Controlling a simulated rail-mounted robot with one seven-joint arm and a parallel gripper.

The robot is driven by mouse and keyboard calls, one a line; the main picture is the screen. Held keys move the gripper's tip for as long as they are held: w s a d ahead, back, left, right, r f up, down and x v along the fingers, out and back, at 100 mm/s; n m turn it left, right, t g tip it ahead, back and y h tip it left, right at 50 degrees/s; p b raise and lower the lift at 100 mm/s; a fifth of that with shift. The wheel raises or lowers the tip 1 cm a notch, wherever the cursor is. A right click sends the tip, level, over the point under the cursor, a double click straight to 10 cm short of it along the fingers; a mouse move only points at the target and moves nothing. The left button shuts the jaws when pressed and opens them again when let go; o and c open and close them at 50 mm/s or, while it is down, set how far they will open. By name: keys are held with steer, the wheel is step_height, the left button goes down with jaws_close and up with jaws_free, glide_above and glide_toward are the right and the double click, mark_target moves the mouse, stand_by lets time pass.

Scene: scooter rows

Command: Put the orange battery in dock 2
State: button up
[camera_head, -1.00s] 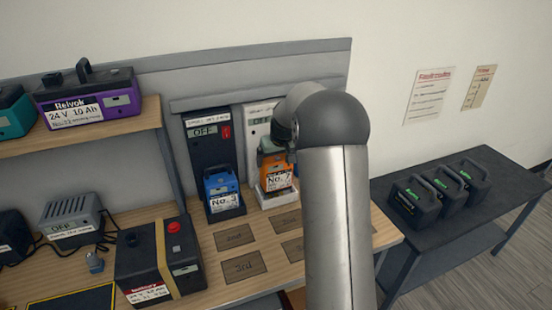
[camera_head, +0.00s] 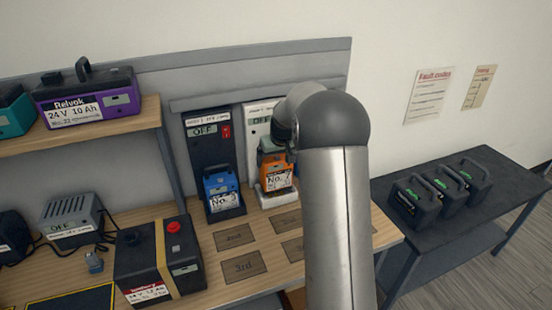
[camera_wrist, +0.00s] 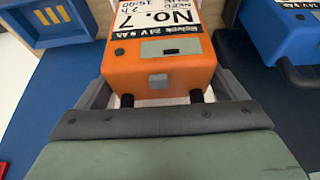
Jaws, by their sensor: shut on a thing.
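The orange battery (camera_head: 276,176), labelled No. 7, is upright at the white dock (camera_head: 272,200) on the right of the back panel. My gripper (camera_head: 272,150) is shut on its top, partly hidden behind my arm. In the wrist view the orange battery (camera_wrist: 160,72) sits between the two fingers of my gripper (camera_wrist: 158,92). It is over the white dock's base; I cannot tell whether it is fully seated. The white dock's label is too small to read surely.
A blue battery (camera_head: 222,190), No. 3, stands close by in the dark dock (camera_head: 208,150), whose display reads OFF. A black-and-red battery (camera_head: 158,262) stands front left. Marked plates (camera_head: 243,267) lie on the bench in front. Several black batteries (camera_head: 415,200) stand on the right table.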

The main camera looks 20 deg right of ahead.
steer(key=shift+f+b, duration=1.3)
steer(key=shift+f, duration=0.3)
stand_by(0.9)
steer(key=o, duration=1.8)
steer(key=shift+c, duration=0.2)
steer(key=shift+f, duration=0.15)
steer(key=d+p+v, duration=0.1)
steer(key=p+v, duration=0.2)
steer(key=v, duration=2.3)
steer(key=shift+a+r+p, duration=0.4)
steer(key=shift+a+r, duration=0.05)
steer(key=s+f+p+v, duration=0.1)
steer(key=p+v, duration=0.5)
steer(key=v, duration=0.9)
steer(key=shift+s+p, duration=0.4)
steer(key=shift+s, duration=0.2)
